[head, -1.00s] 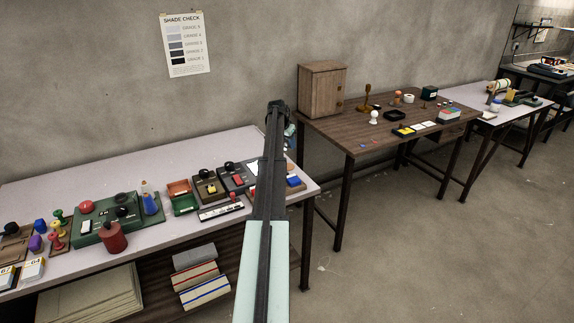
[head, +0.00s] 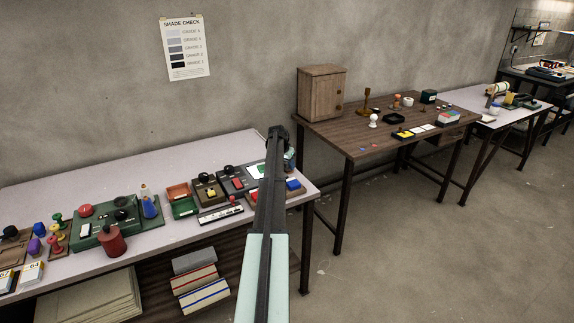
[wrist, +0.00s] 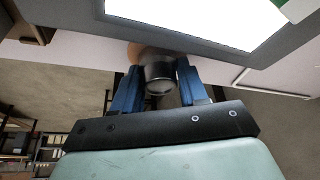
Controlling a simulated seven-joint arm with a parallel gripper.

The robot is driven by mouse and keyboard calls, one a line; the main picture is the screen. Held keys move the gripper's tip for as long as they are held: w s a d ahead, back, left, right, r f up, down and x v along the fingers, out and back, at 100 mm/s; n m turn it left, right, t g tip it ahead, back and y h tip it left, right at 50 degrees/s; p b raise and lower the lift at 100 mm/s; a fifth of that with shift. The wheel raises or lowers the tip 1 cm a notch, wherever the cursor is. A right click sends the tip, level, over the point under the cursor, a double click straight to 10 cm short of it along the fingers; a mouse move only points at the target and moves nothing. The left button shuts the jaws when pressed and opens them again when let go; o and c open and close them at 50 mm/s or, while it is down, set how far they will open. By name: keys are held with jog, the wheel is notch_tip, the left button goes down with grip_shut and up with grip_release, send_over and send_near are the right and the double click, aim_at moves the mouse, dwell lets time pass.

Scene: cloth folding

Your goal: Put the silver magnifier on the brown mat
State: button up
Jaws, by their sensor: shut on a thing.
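In the wrist view, my gripper (wrist: 159,80) has its two blue fingers closed on the sides of a short silver and dark cylinder (wrist: 159,73) with a glassy end, which looks like the silver magnifier. A tan rounded thing shows just behind it; I cannot tell whether they touch. In the head view my arm reaches over the right end of the near table and hides the gripper and the held thing. I cannot pick out the brown mat for certain in either view.
The near pale table (head: 120,178) carries a green device (head: 115,222), a dark red container (head: 112,241), a green-and-red box (head: 183,200) and a brown board (head: 209,190). A bright white panel (wrist: 205,20) lies close to the gripper. The table's back strip is clear.

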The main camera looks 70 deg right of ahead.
jog(key=shift+f, duration=0.1)
jog(key=o, duration=1.1)
jog(key=v, duration=1.2)
